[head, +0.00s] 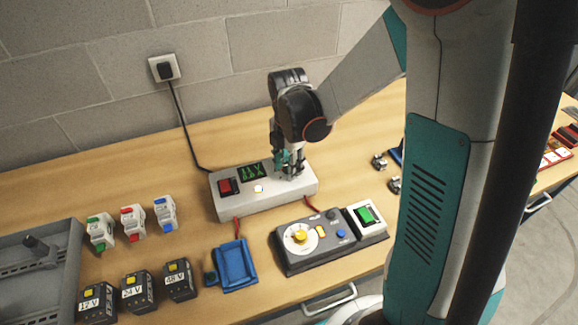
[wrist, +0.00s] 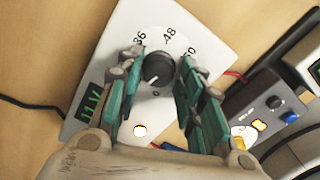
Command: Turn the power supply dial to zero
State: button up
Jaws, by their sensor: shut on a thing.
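The power supply (head: 232,206) is a pale box on the bench with a red switch (head: 230,187) and a green display (head: 253,171). In the wrist view the display (wrist: 89,106) seems to read about 11 V. My gripper (head: 290,168) points down at the box's right part and hides the dial in the head view.
A grey control unit (head: 292,263) with a yellow knob and green switch stands in front. A blue tray (head: 232,266), several labelled battery-like blocks (head: 136,291) and several small breakers (head: 133,222) lie to the left. A black cable (head: 186,122) runs to the wall socket (head: 165,69).

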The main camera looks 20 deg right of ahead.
jog(key=n, duration=0.5)
jog(key=shift+w+d+f, duration=0.1)
jog(key=shift+d+f, duration=0.1)
jog(key=shift+c, duration=0.3)
jog(key=n+b, duration=0.1)
jog(key=n, duration=0.3)
jog(key=o, duration=1.5)
jog(key=shift+w+d+f, duration=0.1)
jog(key=shift+o, duration=0.7)
jog(key=shift+r+p, duration=2.65)
jog(key=shift+r, duration=1.05)
